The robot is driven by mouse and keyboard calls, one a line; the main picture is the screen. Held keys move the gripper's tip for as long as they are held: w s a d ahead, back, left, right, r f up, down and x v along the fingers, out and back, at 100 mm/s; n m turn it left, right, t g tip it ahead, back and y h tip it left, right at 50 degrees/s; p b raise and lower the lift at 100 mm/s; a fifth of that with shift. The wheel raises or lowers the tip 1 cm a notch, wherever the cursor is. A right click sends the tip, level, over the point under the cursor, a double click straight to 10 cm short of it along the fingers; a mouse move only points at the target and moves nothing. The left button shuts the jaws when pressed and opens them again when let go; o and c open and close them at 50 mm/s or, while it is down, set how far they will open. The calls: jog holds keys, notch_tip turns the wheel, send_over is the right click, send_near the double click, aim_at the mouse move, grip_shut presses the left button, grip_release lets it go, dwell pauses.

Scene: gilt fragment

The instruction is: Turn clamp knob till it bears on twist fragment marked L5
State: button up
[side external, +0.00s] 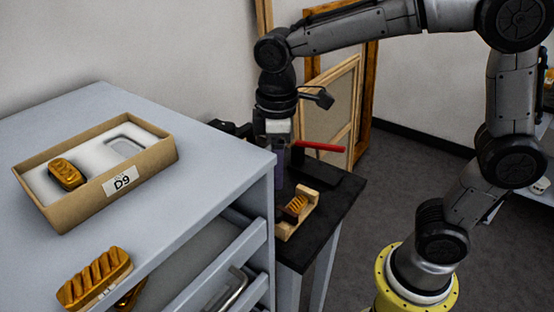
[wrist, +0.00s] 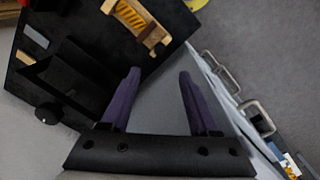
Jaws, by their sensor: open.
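A gilt twist fragment (side external: 295,205) sits in a wooden cradle (side external: 309,217) on the black bench; no L5 mark can be read on it. In the wrist view the fragment (wrist: 131,17) and cradle (wrist: 154,38) show at the top. A round black knob (wrist: 48,112) shows at the bench edge in the wrist view; I cannot tell whether it is the clamp knob. My gripper (side external: 281,164) points down over the bench side near the cabinet. Its purple fingers (wrist: 159,76) are apart and empty, away from the cradle and the black knob.
A grey cabinet (side external: 215,165) with an open drawer (side external: 215,262) stands left. A red bar (side external: 318,146) sticks out beside my gripper. Frames (side external: 335,105) lean behind.

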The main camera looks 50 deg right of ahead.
aim_at(276, 213)
jog(key=shift+r, duration=0.65)
jog(key=f+m, duration=0.1)
jog(key=f, duration=0.3)
jog(key=f+m, duration=0.1)
jog(key=f, duration=0.9)
jog(key=shift+w+d+m, duration=0.15)
jog(key=shift+w+m, duration=0.05)
jog(key=shift+m, duration=0.2)
grip_shut()
